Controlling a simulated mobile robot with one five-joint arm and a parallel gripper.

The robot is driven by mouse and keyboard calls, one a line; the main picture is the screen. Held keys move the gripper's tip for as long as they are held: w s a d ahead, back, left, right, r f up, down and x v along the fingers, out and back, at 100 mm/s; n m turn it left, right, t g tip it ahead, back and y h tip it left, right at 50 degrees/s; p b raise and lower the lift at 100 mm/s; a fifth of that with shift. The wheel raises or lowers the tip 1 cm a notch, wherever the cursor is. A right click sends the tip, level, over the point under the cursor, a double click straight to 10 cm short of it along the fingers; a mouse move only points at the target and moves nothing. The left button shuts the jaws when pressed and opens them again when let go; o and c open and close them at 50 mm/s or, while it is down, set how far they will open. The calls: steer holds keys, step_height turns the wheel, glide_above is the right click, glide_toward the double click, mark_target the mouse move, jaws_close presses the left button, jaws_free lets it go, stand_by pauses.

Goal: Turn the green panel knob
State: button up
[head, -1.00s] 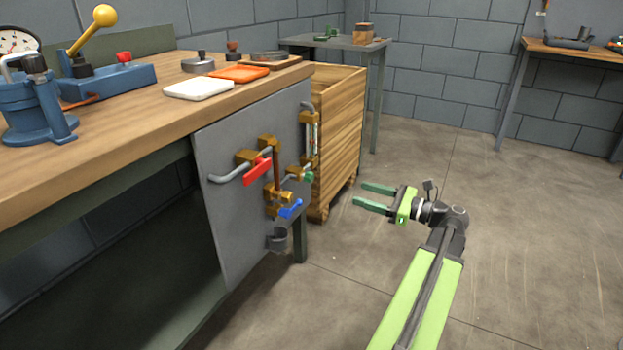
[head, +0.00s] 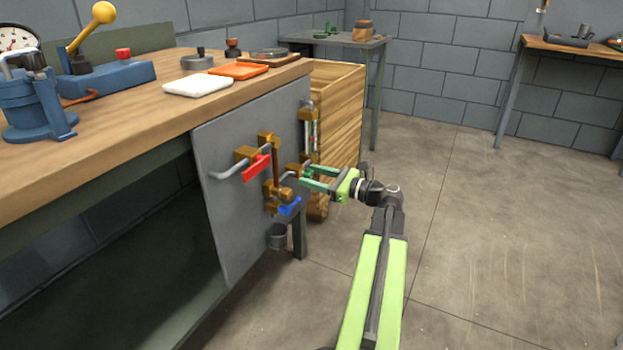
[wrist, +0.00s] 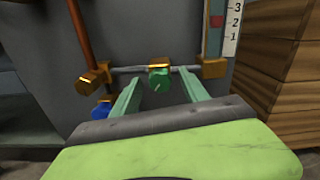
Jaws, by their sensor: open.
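The green panel knob (wrist: 159,79) sits on a brass fitting of the pipework on the grey panel (head: 228,205). In the wrist view it shows ahead of my gripper (wrist: 160,88), between the two green fingers. My gripper is open, and its fingertips are close to the knob, one on each side. I cannot tell whether either finger touches it. In the head view my gripper (head: 304,178) reaches the panel's right part from the right, and the knob is largely hidden among the fingers and fittings.
A red lever (head: 257,168) and a blue lever (head: 290,206) are on the panel left of my gripper. A gauge with a number scale (wrist: 231,28) rises above right. A wooden crate (head: 340,110) stands behind. The floor to the right is clear.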

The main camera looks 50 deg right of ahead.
jaws_close()
steer(key=shift+a, duration=0.4)
steer(key=shift+d, duration=0.25)
steer(key=shift+n, duration=0.9)
steer(key=n, duration=0.4)
steer(key=shift+d, duration=0.1)
steer(key=n, duration=0.5)
